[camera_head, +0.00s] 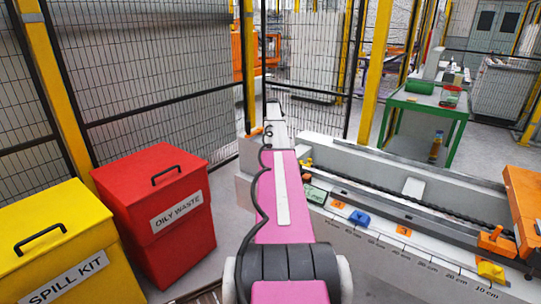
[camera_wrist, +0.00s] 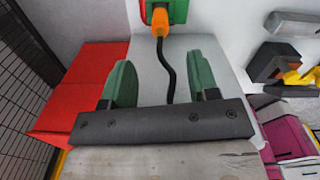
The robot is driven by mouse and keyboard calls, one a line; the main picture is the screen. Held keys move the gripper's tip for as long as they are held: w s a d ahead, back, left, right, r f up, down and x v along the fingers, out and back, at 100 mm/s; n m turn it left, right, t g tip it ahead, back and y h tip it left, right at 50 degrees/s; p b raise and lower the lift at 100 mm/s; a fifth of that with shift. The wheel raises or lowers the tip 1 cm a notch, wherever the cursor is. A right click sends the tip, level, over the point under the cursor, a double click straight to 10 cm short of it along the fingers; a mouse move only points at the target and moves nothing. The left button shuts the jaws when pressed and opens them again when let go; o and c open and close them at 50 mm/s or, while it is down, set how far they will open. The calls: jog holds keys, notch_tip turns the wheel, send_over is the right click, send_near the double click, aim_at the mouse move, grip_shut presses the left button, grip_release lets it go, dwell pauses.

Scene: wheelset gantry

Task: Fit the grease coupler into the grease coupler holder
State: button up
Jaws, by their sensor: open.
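In the wrist view, my gripper (camera_wrist: 161,65) has two green fingers spread wide apart, with nothing gripped between them. An orange fitting (camera_wrist: 160,21), which looks like the grease coupler, is at the top, beyond the fingertips. A black hose (camera_wrist: 166,60) runs from it down through the gap between the fingers. The fitting's upper end meets a green and dark part (camera_wrist: 177,10) cut by the picture edge; I cannot tell whether this is the holder or how the two join. In the head view, a small orange piece (camera_head: 257,131) shows beside my arm's far end; my gripper is not clear there.
A red oily waste bin (camera_head: 178,240) and a yellow spill kit bin (camera_head: 85,226) stand left of my arm. A long grey bench (camera_head: 395,255) with distance marks runs along the right. A green table (camera_head: 440,105) stands behind it. Mesh fencing (camera_head: 165,70) closes the back left.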

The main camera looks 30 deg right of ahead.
jog(key=shift+a+f, duration=0.1)
jog(key=shift+f, duration=3.9)
grip_shut()
